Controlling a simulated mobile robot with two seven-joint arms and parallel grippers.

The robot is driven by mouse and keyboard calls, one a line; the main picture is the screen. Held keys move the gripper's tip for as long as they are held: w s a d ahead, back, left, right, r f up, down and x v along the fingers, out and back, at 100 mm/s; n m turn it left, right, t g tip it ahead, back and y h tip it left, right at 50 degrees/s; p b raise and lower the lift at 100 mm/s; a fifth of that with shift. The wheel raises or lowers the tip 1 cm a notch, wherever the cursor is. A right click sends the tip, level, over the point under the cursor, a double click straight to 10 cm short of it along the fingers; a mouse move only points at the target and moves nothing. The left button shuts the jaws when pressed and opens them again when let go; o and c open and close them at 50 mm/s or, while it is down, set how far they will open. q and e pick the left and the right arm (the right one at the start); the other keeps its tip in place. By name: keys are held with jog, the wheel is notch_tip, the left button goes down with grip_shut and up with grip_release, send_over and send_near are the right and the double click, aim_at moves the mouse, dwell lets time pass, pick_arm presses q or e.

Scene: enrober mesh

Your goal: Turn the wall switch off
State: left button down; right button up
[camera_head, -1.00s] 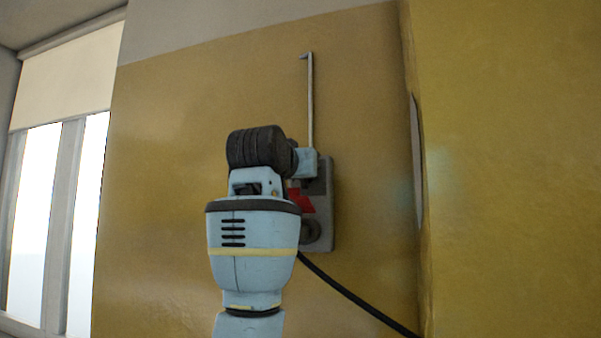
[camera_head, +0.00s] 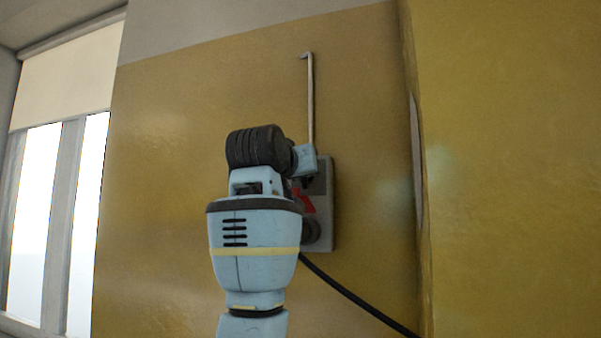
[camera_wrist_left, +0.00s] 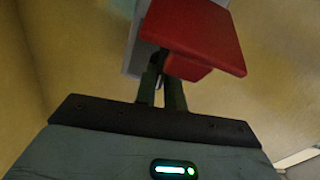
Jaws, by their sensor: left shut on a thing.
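The wall switch is a grey box (camera_head: 324,215) on the yellow wall, partly hidden behind my left arm. Its red handle (camera_head: 307,203) shows beside my wrist in the head view. In the left wrist view the red handle (camera_wrist_left: 200,38) is large and close, right at the fingertips. My left gripper (camera_wrist_left: 162,88) is shut on the red handle, with its two fingers close together under it. The fingertips are partly hidden by the handle. In the head view the fingers are mostly hidden by my wrist. My right gripper is in neither view.
A thin conduit (camera_head: 310,105) runs up the wall from the box. A black cable (camera_head: 358,298) runs down to the right. A wall corner (camera_head: 412,150) stands to the right, and a window (camera_head: 40,200) is at far left.

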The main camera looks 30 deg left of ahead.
pick_arm(q)
jog(key=n, duration=0.8)
jog(key=shift+a+f, duration=0.1)
jog(key=n, duration=0.4)
jog(key=shift+f+n, duration=0.1)
jog(key=shift+n, duration=0.2)
jog(key=shift+a+f+n, duration=0.1)
jog(key=shift+f+n, duration=0.05)
jog(key=shift+n, duration=1.75)
jog(key=c, duration=1.5)
grip_release()
jog(key=shift+s, duration=0.15)
